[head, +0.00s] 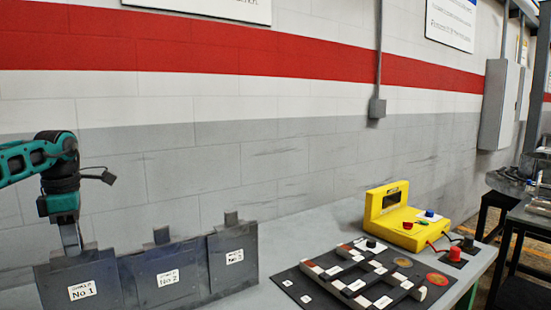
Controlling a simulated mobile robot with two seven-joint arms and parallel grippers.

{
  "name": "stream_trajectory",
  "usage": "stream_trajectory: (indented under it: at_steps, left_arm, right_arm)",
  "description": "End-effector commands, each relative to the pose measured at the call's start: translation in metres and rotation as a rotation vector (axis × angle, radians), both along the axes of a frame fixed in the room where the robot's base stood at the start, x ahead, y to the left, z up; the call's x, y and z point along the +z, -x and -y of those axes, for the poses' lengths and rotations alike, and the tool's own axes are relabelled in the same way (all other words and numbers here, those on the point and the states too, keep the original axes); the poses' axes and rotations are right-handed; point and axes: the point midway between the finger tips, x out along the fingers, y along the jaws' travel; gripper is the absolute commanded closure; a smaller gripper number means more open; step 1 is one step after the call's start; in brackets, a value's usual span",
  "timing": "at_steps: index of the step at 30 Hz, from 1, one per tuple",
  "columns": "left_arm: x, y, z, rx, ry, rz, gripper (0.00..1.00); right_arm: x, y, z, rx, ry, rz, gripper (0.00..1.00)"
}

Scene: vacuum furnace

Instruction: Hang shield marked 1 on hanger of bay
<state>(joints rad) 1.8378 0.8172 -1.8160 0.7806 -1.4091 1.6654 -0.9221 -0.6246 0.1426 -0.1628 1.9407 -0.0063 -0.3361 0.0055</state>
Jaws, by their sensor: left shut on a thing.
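The shield marked No 1 (83,280) is a dark grey plate with a white label, at the lower left of the head view. It stands upright at the left end of a row of shields. My left gripper (71,243) points down and is shut on the tab at the top of this shield. The shield's lower edge is cut off by the picture. The hanger and the bay cannot be made out in this view. My right gripper is not in view.
Shields No 2 (165,268) and No 3 (233,262) stand close to the right. A black board with white blocks (363,282) and a yellow instrument (405,215) lie on the grey bench (340,212). A wall rises behind.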

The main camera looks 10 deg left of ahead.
Motion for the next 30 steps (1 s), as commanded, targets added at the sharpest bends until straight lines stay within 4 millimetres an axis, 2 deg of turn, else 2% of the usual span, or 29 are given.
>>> stream_trajectory:
  at_steps: [5, 16, 30]
  left_arm:
    - [0.007, 0.000, 0.001, 0.000, 0.001, 0.001, 1.00]
    - [0.007, 0.001, 0.002, -0.001, 0.002, 0.002, 1.00]
    - [0.016, 0.027, 0.023, -0.001, 0.004, 0.003, 1.00]
  right_arm:
    - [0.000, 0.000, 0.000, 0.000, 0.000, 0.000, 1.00]
    - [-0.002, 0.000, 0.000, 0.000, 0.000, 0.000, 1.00]
    - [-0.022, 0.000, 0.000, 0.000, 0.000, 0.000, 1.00]
